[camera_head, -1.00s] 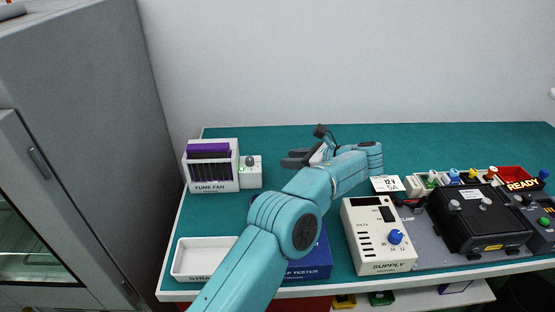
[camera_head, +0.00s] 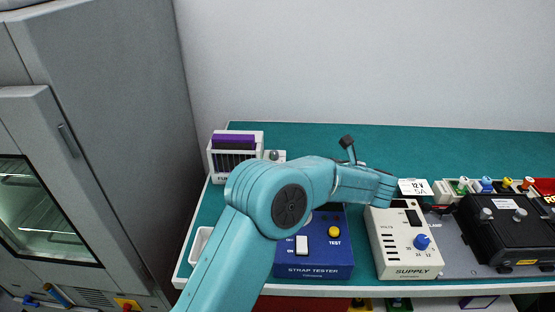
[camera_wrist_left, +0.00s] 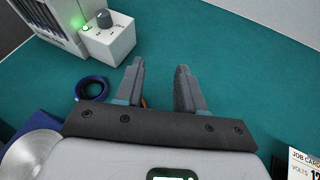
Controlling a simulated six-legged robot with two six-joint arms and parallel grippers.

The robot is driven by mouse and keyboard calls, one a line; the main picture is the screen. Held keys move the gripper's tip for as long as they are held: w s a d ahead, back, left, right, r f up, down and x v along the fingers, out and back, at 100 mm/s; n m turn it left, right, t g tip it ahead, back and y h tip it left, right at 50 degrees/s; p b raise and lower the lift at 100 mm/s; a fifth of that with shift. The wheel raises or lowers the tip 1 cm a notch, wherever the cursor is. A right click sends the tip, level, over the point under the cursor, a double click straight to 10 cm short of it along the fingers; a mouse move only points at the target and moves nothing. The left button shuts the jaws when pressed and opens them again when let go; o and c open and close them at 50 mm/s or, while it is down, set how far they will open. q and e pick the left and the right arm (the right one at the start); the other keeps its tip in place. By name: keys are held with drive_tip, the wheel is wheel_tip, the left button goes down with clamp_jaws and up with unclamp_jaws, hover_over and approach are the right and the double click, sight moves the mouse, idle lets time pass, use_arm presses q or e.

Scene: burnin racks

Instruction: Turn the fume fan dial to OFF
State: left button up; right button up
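The fume fan (camera_head: 238,158) stands at the back left of the bench, a white box with a purple top, partly hidden by my arm. Its small white dial box (camera_wrist_left: 108,42) shows at the upper left of the left wrist view, with a dark grey dial (camera_wrist_left: 104,19) and a lit green lamp on the left. My right gripper is not in view.
A blue strap tester (camera_head: 315,262) and a beige supply (camera_head: 401,240) stand along the front. A job card (camera_head: 413,187) stands behind the supply. The back of the bench is clear.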

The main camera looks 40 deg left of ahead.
use_arm(q)
drive_tip(key=s+a+m+t+h+b, duration=0.15)
drive_tip(key=s+b, duration=0.25)
drive_tip(key=s, duration=0.4)
drive_tip(key=b, duration=0.2)
approach(275, 154)
drive_tip(key=shift+t+y, duration=0.25)
drive_tip(key=shift+t, duration=0.1)
drive_tip(key=x, duration=0.6)
drive_tip(key=p+x, duration=0.1)
drive_tip(key=x, duration=0.2)
drive_tip(key=shift+s+a+f, duration=0.1)
drive_tip(key=shift+a+f, duration=0.1)
drive_tip(key=shift+f, duration=0.15)
clamp_jaws()
drive_tip(key=shift+n, duration=0.25)
drive_tip(key=shift+d, duration=0.1)
